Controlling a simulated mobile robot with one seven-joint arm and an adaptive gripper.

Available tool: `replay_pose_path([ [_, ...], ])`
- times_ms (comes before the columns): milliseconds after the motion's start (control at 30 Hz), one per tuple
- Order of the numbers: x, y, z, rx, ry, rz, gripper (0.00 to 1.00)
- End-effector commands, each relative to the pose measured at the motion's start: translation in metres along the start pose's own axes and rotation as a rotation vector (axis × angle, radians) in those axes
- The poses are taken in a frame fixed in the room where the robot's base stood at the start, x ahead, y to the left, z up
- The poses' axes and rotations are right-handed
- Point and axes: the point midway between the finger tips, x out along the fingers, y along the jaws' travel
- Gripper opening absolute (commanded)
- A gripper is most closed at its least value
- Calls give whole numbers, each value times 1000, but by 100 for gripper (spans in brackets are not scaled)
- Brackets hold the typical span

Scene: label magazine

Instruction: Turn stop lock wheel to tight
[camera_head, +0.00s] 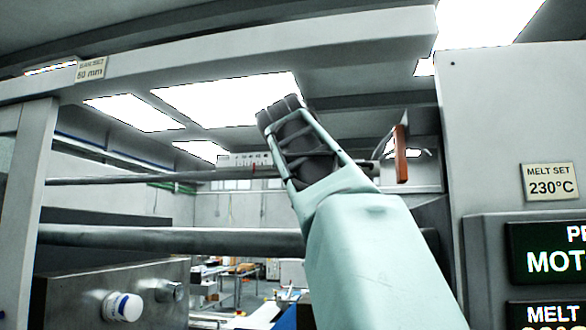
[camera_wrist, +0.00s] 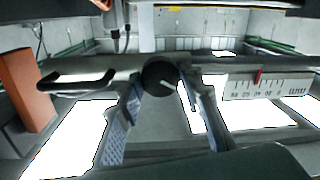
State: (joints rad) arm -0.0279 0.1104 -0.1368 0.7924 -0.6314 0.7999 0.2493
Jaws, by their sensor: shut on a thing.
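The stop lock wheel (camera_wrist: 160,77) is a small black round knob with a pale line on its face, on a grey horizontal bar in the wrist view. My gripper (camera_wrist: 168,88) has one finger on each side of it and is shut on it. In the head view my gripper (camera_head: 288,115) is raised in front of the rods, and the wheel is hidden behind it. A white scale (camera_wrist: 268,85) with a red pointer (camera_wrist: 257,76) is right of the wheel in the wrist view. The scale also shows in the head view (camera_head: 235,160).
An orange block (camera_head: 402,153) hangs right of my gripper; it is at the left in the wrist view (camera_wrist: 28,90). A black handle (camera_wrist: 78,82) is beside the wheel. A thick rod (camera_head: 170,239) runs below. Plates read "BAR SET 60 mm" (camera_head: 91,69) and "MELT SET 230°C" (camera_head: 549,181).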

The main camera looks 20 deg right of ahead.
Motion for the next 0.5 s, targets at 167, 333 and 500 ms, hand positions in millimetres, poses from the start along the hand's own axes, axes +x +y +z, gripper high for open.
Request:
replay_pose_path([
  [167, -1, 1, -2, 2, 5, 0, 36],
  [333, 0, 1, -1, 1, 3, 0, 52],
  [500, 0, 0, -1, 0, 2, 0, 52],
])
